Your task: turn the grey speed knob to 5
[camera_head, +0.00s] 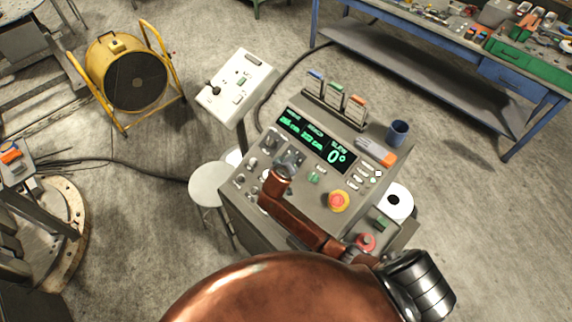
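The control console (305,195) stands in the middle of the head view, with a sloping panel. Several small grey and dark knobs (252,162) sit on its left part. I cannot tell which one is the speed knob, and its scale is too small to read. My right gripper (292,157) is over the panel, just right of these knobs and below the display. The copper arm behind it hides part of the panel. Its fingers are too small and dark to show whether they are open or whether they touch a knob. My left gripper is out of view.
The green display (316,141) shows 0° at its right. A red-and-yellow emergency button (338,201) and another red button (365,242) are on the right part. A blue cup (398,132) stands at the back right. A cream switch box (237,88) is behind left.

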